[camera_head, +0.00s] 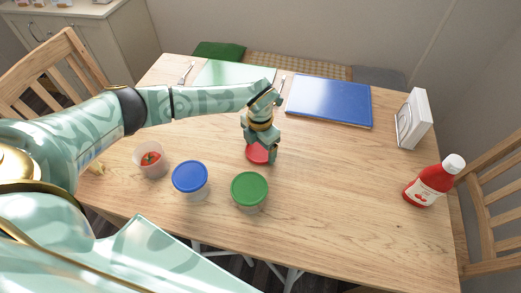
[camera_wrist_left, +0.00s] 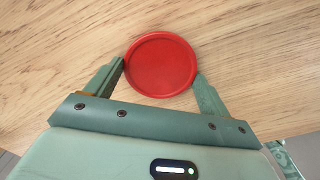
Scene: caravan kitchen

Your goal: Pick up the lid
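A round red lid (camera_head: 257,153) lies on the wooden table, partly hidden by my left gripper in the head view. It shows whole in the left wrist view (camera_wrist_left: 160,64). My left gripper (camera_head: 262,156) is low over the table with its fingers spread (camera_wrist_left: 160,78), one on each side of the lid's near part. The fingertips are at or very close to the lid's rim; I cannot tell whether both touch it. An open clear container with a tomato (camera_head: 150,160) stands at the left of the table. My right gripper is not in view.
A blue-lidded container (camera_head: 190,177) and a green-lidded container (camera_head: 250,188) stand near the front edge. A blue board (camera_head: 328,101) and a pale green board (camera_head: 234,73) lie at the back. A ketchup bottle (camera_head: 433,182) and a white holder (camera_head: 413,119) stand at right. The table's centre right is clear.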

